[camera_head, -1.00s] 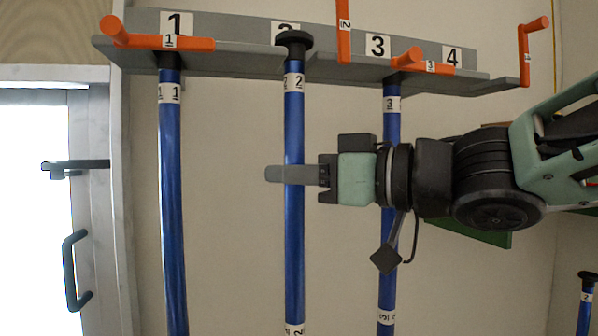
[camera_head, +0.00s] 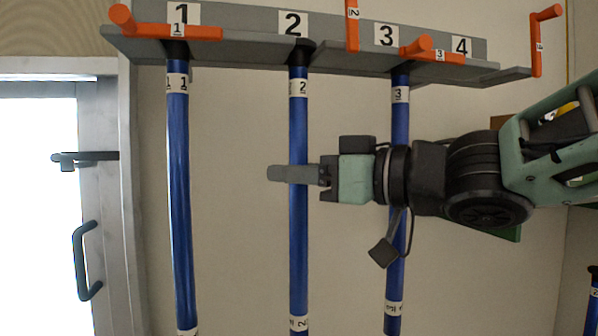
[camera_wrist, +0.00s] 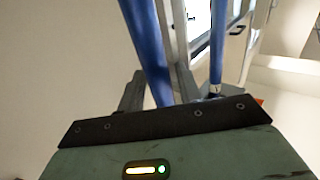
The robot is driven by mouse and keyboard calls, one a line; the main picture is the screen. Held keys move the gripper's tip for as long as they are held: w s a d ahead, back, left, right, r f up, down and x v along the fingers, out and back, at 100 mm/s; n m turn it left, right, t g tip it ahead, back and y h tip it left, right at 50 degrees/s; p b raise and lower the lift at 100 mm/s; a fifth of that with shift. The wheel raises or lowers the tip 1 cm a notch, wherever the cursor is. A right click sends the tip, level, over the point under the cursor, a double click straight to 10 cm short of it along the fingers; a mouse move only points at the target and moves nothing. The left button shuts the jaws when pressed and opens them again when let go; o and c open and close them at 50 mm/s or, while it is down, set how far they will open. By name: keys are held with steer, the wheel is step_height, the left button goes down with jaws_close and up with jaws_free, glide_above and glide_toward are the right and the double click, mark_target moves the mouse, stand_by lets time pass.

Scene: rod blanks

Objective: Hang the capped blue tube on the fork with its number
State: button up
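The blue tube (camera_head: 298,130) labelled 2 stands upright with its black cap (camera_head: 302,50) at the fork (camera_head: 325,57) under number plate 2 (camera_head: 293,24). I cannot tell whether the cap rests on the fork or hovers just over it. My gripper (camera_head: 290,173) reaches in from the right, partway down the tube, and one finger crosses in front of it. In the wrist view the tube (camera_wrist: 150,50) runs between the two fingers (camera_wrist: 158,92) and appears to fill the gap, so the gripper looks shut on it. An orange latch labelled 2 (camera_head: 352,25) stands up beside the plate.
Tube 1 (camera_head: 179,180) and tube 3 (camera_head: 400,120) hang on either side, under lowered orange latches (camera_head: 170,30) (camera_head: 440,56). Place 4 (camera_head: 461,47) is empty, its latch (camera_head: 537,45) up. Another capped tube (camera_head: 593,300) shows at lower right. A door (camera_head: 90,200) is at left.

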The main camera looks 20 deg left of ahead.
steer(key=shift+o, duration=0.7)
steer(key=shift+d, duration=0.1)
steer(key=s+d+b, duration=0.1)
steer(key=d+b, duration=0.1)
steer(key=d, duration=0.6)
steer(key=s+d+b, duration=0.2)
steer(key=d, duration=0.7)
steer(key=shift+s+b, duration=0.25)
steer(key=shift+b, duration=0.05)
